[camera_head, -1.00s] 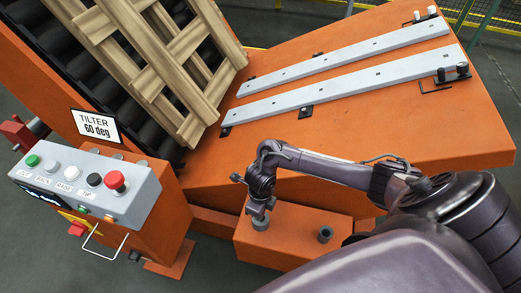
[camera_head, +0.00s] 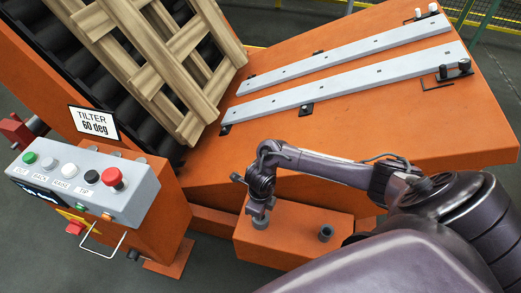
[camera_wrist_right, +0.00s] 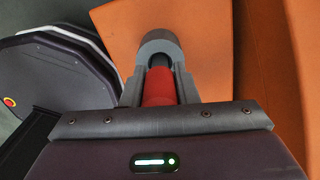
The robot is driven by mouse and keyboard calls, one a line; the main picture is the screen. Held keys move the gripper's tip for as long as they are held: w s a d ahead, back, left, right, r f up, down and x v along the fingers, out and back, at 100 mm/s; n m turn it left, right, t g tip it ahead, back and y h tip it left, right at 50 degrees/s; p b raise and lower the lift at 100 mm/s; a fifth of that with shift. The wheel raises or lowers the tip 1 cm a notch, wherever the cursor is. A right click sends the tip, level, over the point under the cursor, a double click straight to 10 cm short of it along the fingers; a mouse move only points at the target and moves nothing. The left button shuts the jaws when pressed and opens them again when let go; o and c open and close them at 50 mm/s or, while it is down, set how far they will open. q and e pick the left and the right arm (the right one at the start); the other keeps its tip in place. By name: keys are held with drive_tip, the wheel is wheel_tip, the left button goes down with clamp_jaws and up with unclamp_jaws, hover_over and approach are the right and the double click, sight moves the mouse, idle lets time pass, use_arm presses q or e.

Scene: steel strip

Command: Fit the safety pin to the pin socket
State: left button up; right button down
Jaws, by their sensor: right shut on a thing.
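My right gripper (camera_head: 261,208) is over the near orange block, directly above a grey round socket (camera_head: 260,223). In the right wrist view the gripper (camera_wrist_right: 159,90) is shut on the red safety pin (camera_wrist_right: 160,86). The pin's dark end (camera_wrist_right: 159,60) points at the grey round pin socket (camera_wrist_right: 158,41) and overlaps its opening; I cannot tell how deep it sits. In the head view the pin is hidden by the gripper. My left gripper is not in view.
A button console (camera_head: 85,185) and a tilter with a wooden pallet (camera_head: 150,70) stand at left.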

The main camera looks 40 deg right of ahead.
drive_tip(key=shift+f, duration=0.15)
drive_tip(key=c, duration=1.1)
unclamp_jaws()
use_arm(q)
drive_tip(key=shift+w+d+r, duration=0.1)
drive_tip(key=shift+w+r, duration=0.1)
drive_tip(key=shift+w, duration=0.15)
use_arm(e)
drive_tip(key=shift+o, duration=0.2)
drive_tip(key=shift+r, duration=0.35)
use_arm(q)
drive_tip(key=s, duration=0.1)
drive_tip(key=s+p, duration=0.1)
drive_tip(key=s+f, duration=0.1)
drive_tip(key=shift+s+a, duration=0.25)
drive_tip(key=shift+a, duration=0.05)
use_arm(e)
wheel_tip(320, 180, up, 7)
drive_tip(key=shift+r, duration=0.1)
